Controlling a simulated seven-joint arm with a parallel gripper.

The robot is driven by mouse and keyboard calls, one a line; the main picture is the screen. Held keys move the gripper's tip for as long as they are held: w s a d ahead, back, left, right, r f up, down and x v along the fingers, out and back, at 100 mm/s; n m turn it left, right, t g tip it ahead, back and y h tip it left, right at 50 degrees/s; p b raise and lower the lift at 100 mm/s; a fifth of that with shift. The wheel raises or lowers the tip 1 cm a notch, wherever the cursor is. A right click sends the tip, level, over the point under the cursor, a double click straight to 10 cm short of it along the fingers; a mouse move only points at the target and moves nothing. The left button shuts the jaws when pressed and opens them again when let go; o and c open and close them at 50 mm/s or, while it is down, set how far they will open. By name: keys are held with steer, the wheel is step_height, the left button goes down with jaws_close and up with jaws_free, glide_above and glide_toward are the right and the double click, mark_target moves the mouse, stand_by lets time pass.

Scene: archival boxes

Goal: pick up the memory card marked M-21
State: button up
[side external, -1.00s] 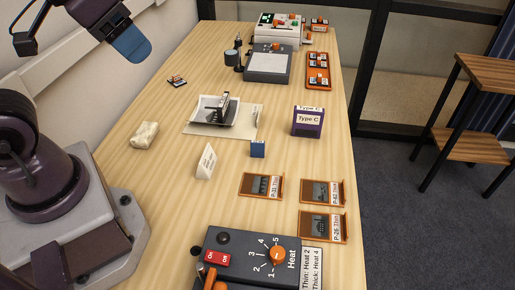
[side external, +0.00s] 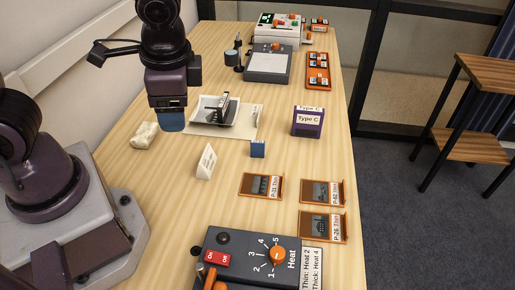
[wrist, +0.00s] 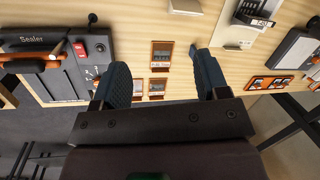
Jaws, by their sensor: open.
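I cannot read the mark M-21 on anything in these frames. An orange tray (side external: 329,72) with several small dark cards in it lies at the far right of the table; it also shows in the wrist view (wrist: 251,86). Another small orange holder with a dark item (side external: 319,24) sits behind it. My gripper (side external: 171,122) is open and empty, pointing down above the left side of the table, left of the white dish. Its two blue fingers stand apart in the wrist view (wrist: 160,62).
A white dish with tweezers (side external: 206,113), a purple Type C box (side external: 308,127), a small blue block (side external: 258,149) and a white label stand (side external: 206,162) occupy the middle. Orange-framed plates (side external: 261,185) and a heat sealer (side external: 240,245) are in front. A crumpled white item (side external: 143,136) lies left.

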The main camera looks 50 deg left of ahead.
mark_target(257, 145)
steer(key=w+f+m+t+y, duration=0.2)
steer(key=w+f+m+y, duration=0.1)
steer(key=f+m, duration=0.2)
steer(key=w+d+f+m+t+y, duration=0.1)
steer(key=w+f+m+y, duration=0.1)
steer(key=f+m, duration=0.4)
steer(key=w+d+f+m+t+y, duration=0.1)
steer(key=w+f+m+t+y, duration=0.1)
steer(key=f+m, duration=0.4)
steer(key=shift+w+f+t+y, duration=0.3)
steer(key=shift+w+f+y, duration=0.25)
steer(key=shift+w+y, duration=0.4)
steer(key=w+m+t, duration=0.1)
steer(key=w+d+m+t, duration=0.1)
steer(key=w+d+m+t+h, duration=0.1)
steer(key=shift+w+f+m, duration=0.15)
steer(key=shift+w+m, duration=0.15)
steer(key=shift+w, duration=0.1)
steer(key=shift+w+a, duration=0.2)
steer(key=shift+w, duration=0.15)
steer(key=x, duration=1.2)
steer(key=shift+w+f, duration=0.1)
steer(key=shift+f, duration=0.1)
steer(key=c, duration=1)
